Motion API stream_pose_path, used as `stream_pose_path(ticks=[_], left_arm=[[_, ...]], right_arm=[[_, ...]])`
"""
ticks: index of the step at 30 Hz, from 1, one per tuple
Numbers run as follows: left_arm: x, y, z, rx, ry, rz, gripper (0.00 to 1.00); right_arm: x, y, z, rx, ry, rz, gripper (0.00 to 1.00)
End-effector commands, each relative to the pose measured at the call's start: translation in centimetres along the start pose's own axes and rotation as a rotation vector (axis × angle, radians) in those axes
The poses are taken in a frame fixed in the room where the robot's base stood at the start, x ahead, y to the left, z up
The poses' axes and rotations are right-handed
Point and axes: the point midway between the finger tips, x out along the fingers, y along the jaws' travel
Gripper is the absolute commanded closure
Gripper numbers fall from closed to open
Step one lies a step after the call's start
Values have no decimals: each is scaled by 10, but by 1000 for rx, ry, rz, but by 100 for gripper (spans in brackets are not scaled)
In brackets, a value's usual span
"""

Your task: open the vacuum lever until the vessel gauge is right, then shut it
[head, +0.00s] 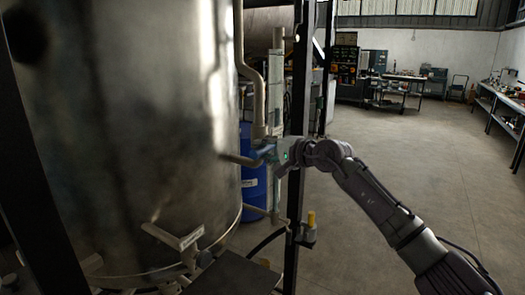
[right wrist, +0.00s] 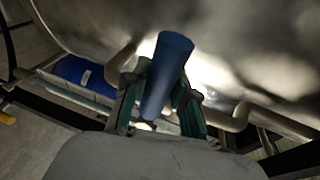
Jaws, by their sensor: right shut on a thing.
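The vacuum lever shows a blue grip (right wrist: 169,72) in the right wrist view, standing between the fingers. In the head view the blue grip (head: 263,151) is small and partly covered by the fingers, next to a pipe beside the large steel vessel (head: 130,130). My right gripper (head: 272,153) is shut on the blue lever grip; its fingers also show in the right wrist view (right wrist: 158,100). No gauge face can be made out in either view. My left gripper is not in view.
A dark upright post (head: 297,130) stands close to my right gripper. A blue drum (head: 254,185) is behind the pipes. A yellow-topped fitting (head: 310,222) is low on the post. The floor to the right is clear, with benches at the back.

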Motion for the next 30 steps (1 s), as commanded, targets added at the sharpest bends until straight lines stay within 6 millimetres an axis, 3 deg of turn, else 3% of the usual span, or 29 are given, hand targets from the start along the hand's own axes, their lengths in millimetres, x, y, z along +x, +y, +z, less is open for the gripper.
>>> stream_pose_path(ticks=[1,6,17,20,30], left_arm=[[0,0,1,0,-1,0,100],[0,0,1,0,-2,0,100],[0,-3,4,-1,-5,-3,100],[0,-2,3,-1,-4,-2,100],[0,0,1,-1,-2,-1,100]], right_arm=[[-1,-3,0,5,1,-6,72],[-1,-2,0,3,1,-5,47],[-5,-1,-1,1,1,-3,47],[-17,-1,-2,-2,2,-4,47],[-88,0,-2,0,3,-4,47]])
